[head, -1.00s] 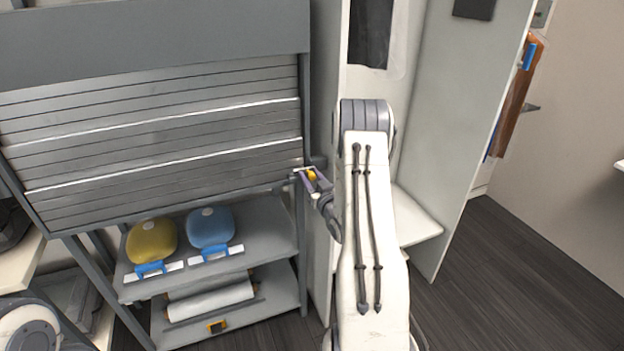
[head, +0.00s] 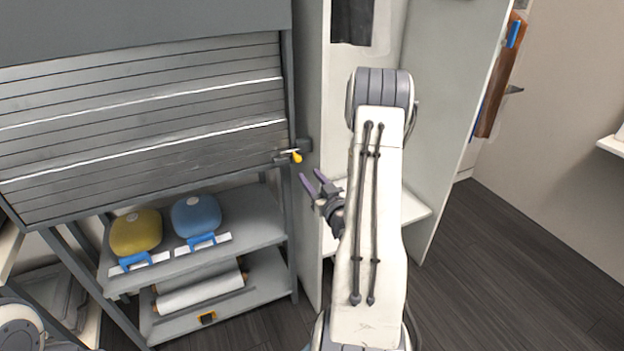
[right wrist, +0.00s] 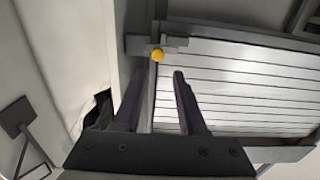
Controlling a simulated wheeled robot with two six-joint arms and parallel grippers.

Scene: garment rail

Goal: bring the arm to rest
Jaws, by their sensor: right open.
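My right gripper (head: 312,180) is open and empty in the head view, just right of the grey frame's post. Its two dark purple fingers point up and left. A small yellow knob (head: 297,156) on a dark latch sits on the post, a little above and left of the fingertips, apart from them. The right wrist view shows the yellow knob (right wrist: 158,54) beyond the open fingers (right wrist: 158,86), with nothing between them. My left gripper is not in view.
A slatted grey shutter (head: 150,120) hangs down the frame. Below it, a shelf (head: 262,222) holds a yellow and a blue rounded item. A tall white open cabinet (head: 455,110) stands behind my right arm. Dark floor (head: 500,270) is clear at right.

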